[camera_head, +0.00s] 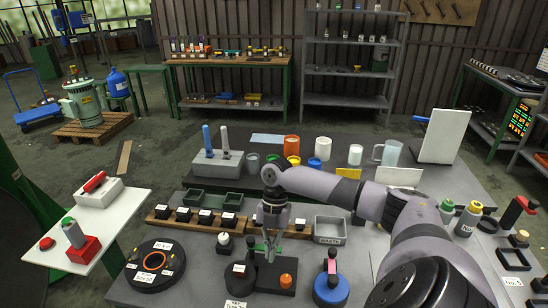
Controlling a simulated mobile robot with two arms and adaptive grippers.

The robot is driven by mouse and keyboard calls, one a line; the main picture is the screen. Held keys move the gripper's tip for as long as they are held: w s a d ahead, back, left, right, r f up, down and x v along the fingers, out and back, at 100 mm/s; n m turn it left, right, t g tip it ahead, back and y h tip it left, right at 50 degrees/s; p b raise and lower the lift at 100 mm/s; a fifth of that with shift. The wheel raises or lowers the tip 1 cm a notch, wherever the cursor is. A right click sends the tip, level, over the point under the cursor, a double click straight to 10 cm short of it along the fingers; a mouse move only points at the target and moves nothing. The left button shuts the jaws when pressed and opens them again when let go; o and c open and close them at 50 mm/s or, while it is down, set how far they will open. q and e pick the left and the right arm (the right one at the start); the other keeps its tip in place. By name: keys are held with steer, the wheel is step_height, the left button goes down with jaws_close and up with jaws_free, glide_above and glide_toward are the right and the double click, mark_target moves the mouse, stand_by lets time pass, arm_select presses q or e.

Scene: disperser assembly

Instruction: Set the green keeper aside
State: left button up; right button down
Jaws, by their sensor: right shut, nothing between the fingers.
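My right gripper (268,250) is shut and empty. It points down over the middle front of the grey table, just above a dark base plate that bears a dark round part (240,280) and an orange part (286,281). A small green piece (258,247) shows right at the fingertips; it may be the green keeper, but it is too small to be sure, and I cannot tell whether the fingers touch it. My left gripper is not in view.
A black disc (155,266) and a blue round part (331,290) flank the base plate. A grey tray (328,230) stands right of the gripper. Wooden racks with black blocks (205,217) lie behind. A white side table (110,217) at left has free room.

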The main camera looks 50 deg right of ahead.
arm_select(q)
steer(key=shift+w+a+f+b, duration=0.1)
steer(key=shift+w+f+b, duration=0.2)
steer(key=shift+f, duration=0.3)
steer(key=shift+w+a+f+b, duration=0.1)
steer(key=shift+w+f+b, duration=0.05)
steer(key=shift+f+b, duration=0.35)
arm_select(e)
steer(key=w+v, duration=0.1)
steer(key=v, duration=0.5)
steer(key=shift+w, duration=0.2)
steer(key=shift+s+a, duration=0.1)
steer(key=shift+a, duration=0.05)
